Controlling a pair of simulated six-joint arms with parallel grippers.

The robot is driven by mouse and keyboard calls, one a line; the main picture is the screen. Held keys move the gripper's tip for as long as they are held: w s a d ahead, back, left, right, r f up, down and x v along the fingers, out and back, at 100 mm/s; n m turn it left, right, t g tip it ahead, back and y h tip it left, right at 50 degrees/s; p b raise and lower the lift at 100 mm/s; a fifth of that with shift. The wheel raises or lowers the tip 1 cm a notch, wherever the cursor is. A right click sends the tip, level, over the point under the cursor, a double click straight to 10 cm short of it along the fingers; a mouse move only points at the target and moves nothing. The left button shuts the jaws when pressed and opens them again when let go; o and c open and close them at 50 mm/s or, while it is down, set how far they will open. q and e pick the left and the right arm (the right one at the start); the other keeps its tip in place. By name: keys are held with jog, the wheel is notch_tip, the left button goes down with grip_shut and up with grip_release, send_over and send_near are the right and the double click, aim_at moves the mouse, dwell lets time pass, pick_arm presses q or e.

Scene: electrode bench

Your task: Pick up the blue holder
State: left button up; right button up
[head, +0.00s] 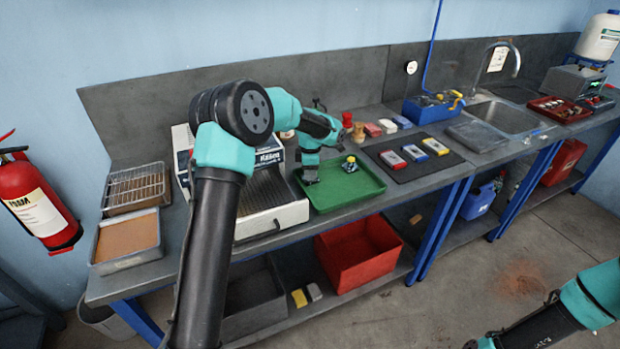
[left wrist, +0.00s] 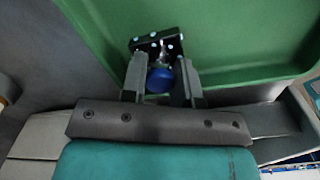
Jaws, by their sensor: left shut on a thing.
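The blue holder (left wrist: 160,79) shows in the left wrist view as a rounded blue part between my left fingers, with a black, pale-dotted piece just beyond it. My left gripper (left wrist: 161,88) is shut on it, over the green tray (left wrist: 230,35). In the head view my left gripper (head: 311,174) points down at the left part of the green tray (head: 340,202); the held holder cannot be made out there. Whether it touches the tray is unclear. My right arm enters at the lower right; its gripper is out of frame.
A small blue-and-yellow thing (head: 350,164) lies on the tray, right of my left gripper. A grey-white machine (head: 272,205) stands left of the tray. A dark mat (head: 420,168) with small boxes lies to the right. A blue bin (head: 430,108) stands behind.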

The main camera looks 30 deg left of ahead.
pick_arm(q)
grip_shut()
notch_tip(320, 180, up, 10)
jog(key=shift+r, duration=0.1)
dwell(0.5)
jog(key=shift+s, duration=0.1)
